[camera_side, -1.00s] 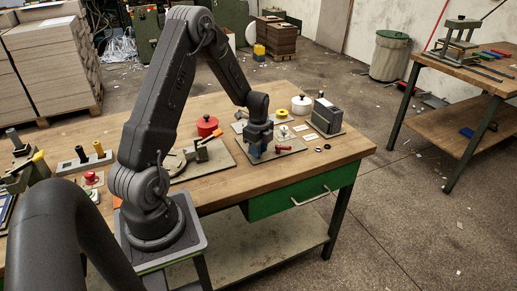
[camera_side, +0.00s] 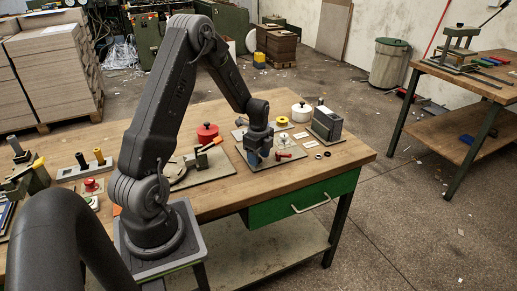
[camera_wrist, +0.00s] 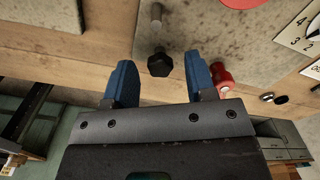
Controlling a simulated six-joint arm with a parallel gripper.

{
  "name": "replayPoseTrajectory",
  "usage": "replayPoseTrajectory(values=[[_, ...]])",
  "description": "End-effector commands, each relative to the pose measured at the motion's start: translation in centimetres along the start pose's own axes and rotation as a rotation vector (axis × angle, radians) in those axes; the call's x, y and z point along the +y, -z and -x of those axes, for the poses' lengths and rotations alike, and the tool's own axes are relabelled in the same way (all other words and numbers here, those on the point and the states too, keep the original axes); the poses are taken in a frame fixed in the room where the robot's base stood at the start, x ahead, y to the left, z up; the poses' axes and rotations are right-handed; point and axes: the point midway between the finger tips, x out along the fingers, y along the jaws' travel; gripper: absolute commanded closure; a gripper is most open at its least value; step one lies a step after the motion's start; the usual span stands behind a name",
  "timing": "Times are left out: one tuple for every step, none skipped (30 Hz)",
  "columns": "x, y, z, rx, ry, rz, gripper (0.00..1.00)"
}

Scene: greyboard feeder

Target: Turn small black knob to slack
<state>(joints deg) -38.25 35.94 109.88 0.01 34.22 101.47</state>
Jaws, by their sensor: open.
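The small black knob (camera_wrist: 160,64) is faceted and sits at the end of a metal shaft, at the edge of a grey plate (camera_wrist: 205,40) in the wrist view. My gripper (camera_wrist: 160,75) has two blue fingers spread apart, one on each side of the knob, with gaps showing on both sides. In the side view my gripper (camera_side: 257,155) is low over the plate (camera_side: 285,157) near the table's front edge and hides the knob. The depth between fingertips and knob is hard to tell.
A red knob (camera_wrist: 222,78) stands close to the right finger; its red part also shows in the side view (camera_side: 284,155). Cards with numbers (camera_wrist: 310,35) lie to the right. A grey box (camera_side: 327,122), a white pot (camera_side: 301,111) and a red pot (camera_side: 207,132) stand nearby.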

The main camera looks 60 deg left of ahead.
Motion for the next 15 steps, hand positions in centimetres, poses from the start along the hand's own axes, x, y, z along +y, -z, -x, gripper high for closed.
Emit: replayPoseTrajectory(values=[[-0.1,0.0,0.4,0.000,0.002,0.000,0.49],[-0.1,0.0,0.7,-0.001,0.003,0.000,0.49],[-0.1,0.0,1.2,-0.001,0.005,0.000,0.49],[-0.1,0.0,1.7,-0.001,0.005,0.000,0.49],[-0.1,0.0,2.2,-0.001,0.005,0.000,0.49],[-0.1,0.0,3.0,-0.001,0.007,0.000,0.49],[-0.1,0.0,3.7,-0.001,0.007,0.000,0.49],[-0.1,0.0,4.3,-0.002,0.008,0.000,0.49],[-0.1,0.0,5.3,-0.002,0.008,0.000,0.49],[-0.1,0.0,6.0,-0.001,0.007,0.000,0.49],[-0.1,0.0,6.7,-0.002,0.008,0.000,0.49],[-0.1,0.0,7.6,-0.001,0.007,0.000,0.49],[-0.1,0.0,8.3,-0.002,0.008,0.000,0.49],[-0.1,0.0,8.9,-0.002,0.007,0.000,0.49],[-0.1,0.0,9.7,-0.001,0.006,0.000,0.49]])
